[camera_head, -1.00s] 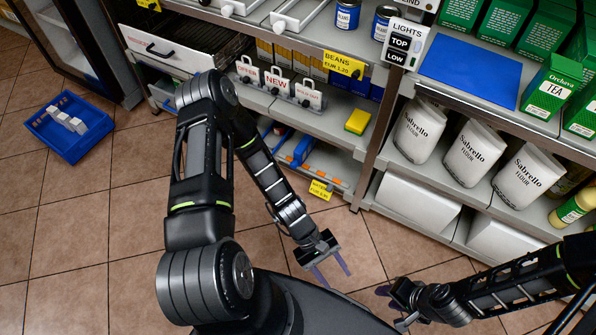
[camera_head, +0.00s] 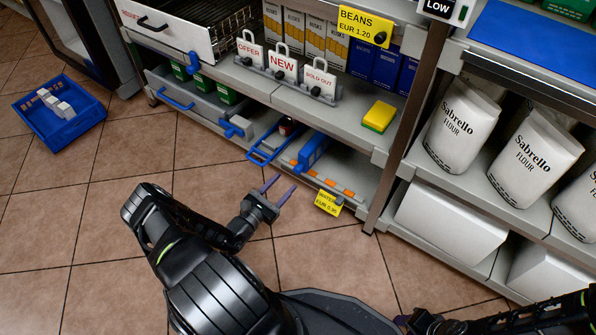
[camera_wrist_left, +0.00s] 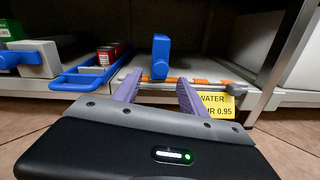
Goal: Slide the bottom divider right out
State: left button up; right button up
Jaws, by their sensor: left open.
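The bottom divider (camera_head: 313,150) is a blue upright piece on the lowest shelf, beside a strip with orange marks. In the left wrist view the divider (camera_wrist_left: 161,57) stands straight ahead, beyond and between my fingertips. My left gripper (camera_head: 279,188) is open and empty, low in front of that shelf. In the wrist view the left gripper's (camera_wrist_left: 158,85) purple fingers point at the shelf, apart from the divider. My right gripper (camera_head: 408,321) is at the bottom edge of the head view, mostly cut off, so its opening cannot be made out.
Left of the divider is a blue-framed tray (camera_head: 262,157) with a can. A yellow water price tag (camera_head: 328,203) hangs right of my left gripper. A shelf post (camera_head: 402,130) stands further right. A blue crate (camera_head: 60,115) lies on the floor; the nearer floor is clear.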

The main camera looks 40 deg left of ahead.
aim_at(296, 172)
pick_arm(q)
jog(key=shift+w, duration=0.1)
jog(key=w+b, duration=0.3)
jog(key=w, duration=0.4)
jog(key=shift+d+f, duration=0.1)
jog(key=shift+d, duration=0.05)
jog(key=shift+w, duration=0.35)
jog(key=shift+c, duration=0.4)
grip_shut()
dwell(0.6)
